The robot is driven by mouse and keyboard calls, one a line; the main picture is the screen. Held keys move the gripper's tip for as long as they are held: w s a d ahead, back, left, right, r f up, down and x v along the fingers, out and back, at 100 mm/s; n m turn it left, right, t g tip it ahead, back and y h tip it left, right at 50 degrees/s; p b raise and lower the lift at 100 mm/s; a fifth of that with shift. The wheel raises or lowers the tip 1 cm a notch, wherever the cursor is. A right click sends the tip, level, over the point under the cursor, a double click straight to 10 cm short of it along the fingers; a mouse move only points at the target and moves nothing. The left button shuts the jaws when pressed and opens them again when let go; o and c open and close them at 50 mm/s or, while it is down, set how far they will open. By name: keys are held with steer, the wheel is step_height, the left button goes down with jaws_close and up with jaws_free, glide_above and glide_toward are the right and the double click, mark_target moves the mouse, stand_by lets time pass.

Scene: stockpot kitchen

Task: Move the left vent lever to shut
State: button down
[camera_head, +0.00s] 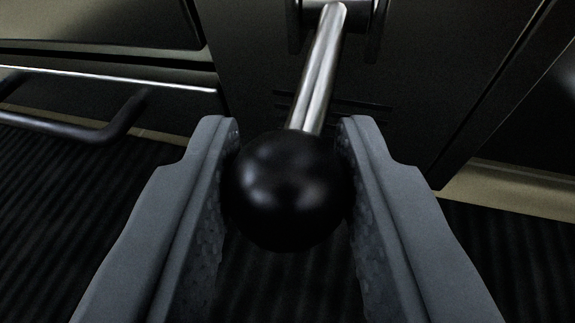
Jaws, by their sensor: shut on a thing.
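A vent lever (319,72) shows in the head camera view as a bright metal rod with a black ball knob (290,188) at its near end. The rod runs from a dark round pivot mount at the top of the picture down to the knob, leaning slightly left. My gripper (289,165) has its two grey fingers on either side of the knob and is shut on it. No shut marking shows, and whether this is the left lever cannot be told from this view.
A dark panel (400,110) with short slots stands behind the lever. A metal bar handle (110,82) sticks out at the left. A dark ribbed surface (60,200) lies below, with a pale strip (510,190) along its back edge.

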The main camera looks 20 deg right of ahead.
mark_target(285, 145)
step_height(285, 145, up, 2)
steer(key=shift+r+m+g+y, duration=0.25)
steer(key=shift+g+y, duration=0.35)
steer(key=shift+g, duration=0.6)
steer(key=shift+w+d+r+m+g+y, duration=0.1)
steer(key=shift+w+r+m+g+y, duration=0.15)
steer(key=shift+r+g+y, duration=0.6)
steer(key=shift+w+d+r+g, duration=0.1)
steer(key=shift+w+r+g, duration=0.05)
steer(key=shift+r+g, duration=0.15)
steer(key=shift+w+r+h, duration=0.1)
steer(key=shift+r+h, duration=0.05)
steer(key=shift+h, duration=0.1)
steer(key=c, duration=1.1)
jaws_free()
steer(key=shift+d, duration=0.1)
steer(key=v, duration=1.7)
steer(key=shift+s, duration=0.35)
